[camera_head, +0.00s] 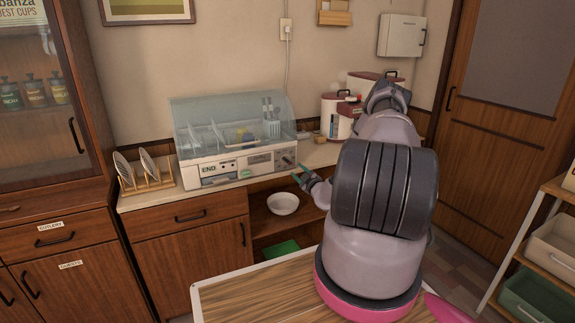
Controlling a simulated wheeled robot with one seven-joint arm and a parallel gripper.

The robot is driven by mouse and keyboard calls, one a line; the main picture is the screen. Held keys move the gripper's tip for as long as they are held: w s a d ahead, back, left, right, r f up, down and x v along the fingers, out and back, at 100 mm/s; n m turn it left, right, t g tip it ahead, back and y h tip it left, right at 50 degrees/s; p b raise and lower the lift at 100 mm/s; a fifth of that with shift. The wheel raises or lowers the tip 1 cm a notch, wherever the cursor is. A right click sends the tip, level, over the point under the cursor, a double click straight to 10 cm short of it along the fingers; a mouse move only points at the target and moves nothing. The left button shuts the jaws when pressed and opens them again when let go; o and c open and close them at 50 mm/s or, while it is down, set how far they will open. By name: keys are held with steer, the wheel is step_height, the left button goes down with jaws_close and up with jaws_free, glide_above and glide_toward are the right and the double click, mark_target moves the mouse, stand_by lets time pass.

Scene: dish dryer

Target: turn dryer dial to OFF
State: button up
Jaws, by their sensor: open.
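The dish dryer (222,172) stands on the counter, a white box with a clear domed lid that is closed over dishes. Its front panel carries an "END" label at the left. The dial (286,160) is at the right end of the panel, small and dark; its pointer setting is too small to read. My gripper (299,175) is just below and right of the dial, with teal fingertips pointing toward the panel. It is open and looks empty. I cannot tell whether a fingertip touches the panel. My arm hides part of the counter to the right.
A plate rack (150,183) with plates stands left of the dryer. Red-and-white appliances (333,118) stand right of it, partly behind my arm. A white bowl (283,204) sits on the open shelf below. A wooden table (255,300) lies in front.

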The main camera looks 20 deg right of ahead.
mark_target(288, 162)
steer(key=w, duration=0.8)
steer(key=shift+w+a, duration=0.15)
steer(key=shift+w, duration=0.1)
jaws_close()
